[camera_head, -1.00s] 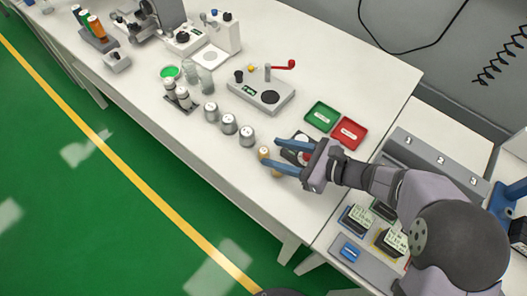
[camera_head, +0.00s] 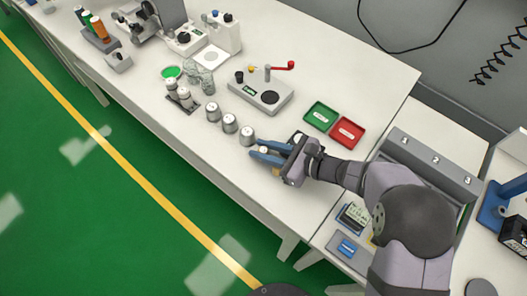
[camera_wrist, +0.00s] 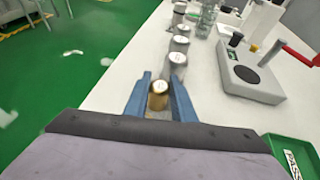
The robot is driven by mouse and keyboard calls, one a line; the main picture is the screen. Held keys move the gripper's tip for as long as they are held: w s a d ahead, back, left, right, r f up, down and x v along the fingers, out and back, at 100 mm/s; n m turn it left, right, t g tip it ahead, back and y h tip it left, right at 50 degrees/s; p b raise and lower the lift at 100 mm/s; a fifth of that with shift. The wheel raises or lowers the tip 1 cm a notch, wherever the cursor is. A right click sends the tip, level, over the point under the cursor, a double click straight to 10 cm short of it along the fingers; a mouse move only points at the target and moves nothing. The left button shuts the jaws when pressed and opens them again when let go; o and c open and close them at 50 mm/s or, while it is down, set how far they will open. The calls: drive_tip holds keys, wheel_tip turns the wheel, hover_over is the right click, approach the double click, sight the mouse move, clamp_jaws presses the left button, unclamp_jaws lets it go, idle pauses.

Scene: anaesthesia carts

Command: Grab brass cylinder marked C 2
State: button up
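A small brass cylinder (camera_wrist: 158,96) stands upright on the white bench. In the wrist view it is between the two blue fingers of my gripper (camera_wrist: 160,84), with its marked top showing; the marking is too small to read. In the head view my gripper (camera_head: 266,151) is low over the bench with its fingers either side of this cylinder, which is mostly hidden. The fingers look open around it, with no clear grip visible. Another bit of brass (camera_head: 276,171) shows just below my gripper in the head view.
Several silver cylinders (camera_head: 247,135) stand in a row beyond the fingertips. A grey device with a red handle (camera_head: 263,95) stands behind them. A green tray (camera_head: 320,115) and a red tray (camera_head: 347,132) lie to the right. The bench's front edge is close by.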

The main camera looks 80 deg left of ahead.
clamp_jaws()
drive_tip(key=shift+r, duration=0.1)
